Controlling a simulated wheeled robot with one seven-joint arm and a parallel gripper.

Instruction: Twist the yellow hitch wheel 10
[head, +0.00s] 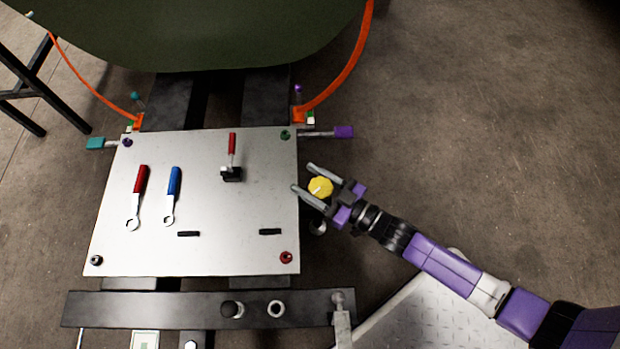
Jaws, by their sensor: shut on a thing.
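The yellow hitch wheel (320,187) is a small faceted knob just off the right edge of the metal panel. A thin pale line marks its face. My gripper (306,180) reaches in from the right, with one finger above the wheel and the other below it. The fingers are shut on the wheel. What the wheel is mounted on is hidden beneath it and my gripper.
The silver panel (200,245) carries a red wrench (139,185), a blue wrench (173,183) and a red-handled clamp (232,150). A purple-tipped lever (343,132) sticks out above the wheel. A dark green fuselage (200,30) and orange hoop (355,62) stand behind. Open floor lies right.

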